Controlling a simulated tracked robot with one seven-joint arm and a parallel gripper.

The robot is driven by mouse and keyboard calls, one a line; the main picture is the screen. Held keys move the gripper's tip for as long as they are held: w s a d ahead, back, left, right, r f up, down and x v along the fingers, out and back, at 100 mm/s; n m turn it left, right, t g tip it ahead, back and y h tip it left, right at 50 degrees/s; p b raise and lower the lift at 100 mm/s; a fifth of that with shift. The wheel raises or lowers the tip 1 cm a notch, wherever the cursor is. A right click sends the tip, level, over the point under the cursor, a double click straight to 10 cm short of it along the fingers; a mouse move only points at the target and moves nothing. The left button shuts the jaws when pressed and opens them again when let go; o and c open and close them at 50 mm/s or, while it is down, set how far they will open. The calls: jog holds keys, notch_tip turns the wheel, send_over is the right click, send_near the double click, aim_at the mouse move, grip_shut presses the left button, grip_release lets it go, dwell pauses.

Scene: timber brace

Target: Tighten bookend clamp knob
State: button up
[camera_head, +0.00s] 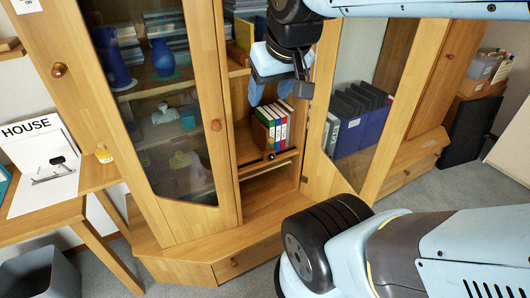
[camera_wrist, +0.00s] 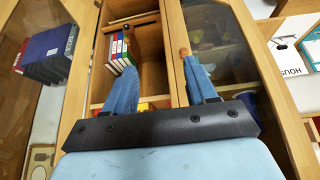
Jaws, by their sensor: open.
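A dark clamp bar with a small knob (camera_head: 270,155) runs along the front of the open middle shelf, just below a short row of colored books (camera_head: 275,125). In the wrist view the bar and its small dark knob (camera_wrist: 126,27) show near the top, beside the books (camera_wrist: 121,52). My gripper (camera_head: 279,92) is in front of the open compartment, above and in front of the books in the head view. Its blue fingers (camera_wrist: 150,72) are apart with nothing between them. The fingers do not touch the knob.
A left glass door (camera_head: 165,100) with a round wooden knob (camera_head: 215,125) stands beside the compartment. In the wrist view this wooden knob (camera_wrist: 184,52) shows by one fingertip. Dark binders (camera_head: 355,120) show at the right glass door. A desk (camera_head: 95,178) stands at left.

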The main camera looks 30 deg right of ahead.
jog(key=w+d+f+h, duration=0.1)
jog(key=w+d+f, duration=0.15)
jog(key=w, duration=0.55)
jog(key=n+t+y, duration=0.2)
jog(key=n+t, duration=0.4)
send_over(273, 159)
jog(key=s+d, duration=0.1)
jog(key=s, duration=0.4)
notch_tip(273, 159, down, 37)
jog(key=s+f+m+t, duration=0.3)
jog(key=s+f+t, duration=0.3)
jog(key=s+f, duration=0.6)
jog(key=shift+m, duration=0.3)
jog(key=w, duration=0.5)
jog(key=w+f, duration=0.1)
jog(key=w, duration=0.4)
jog(key=w+a, duration=0.1)
jog(key=w, duration=0.5)
jog(key=shift+a+f, duration=0.1)
jog(key=shift+f, duration=0.2)
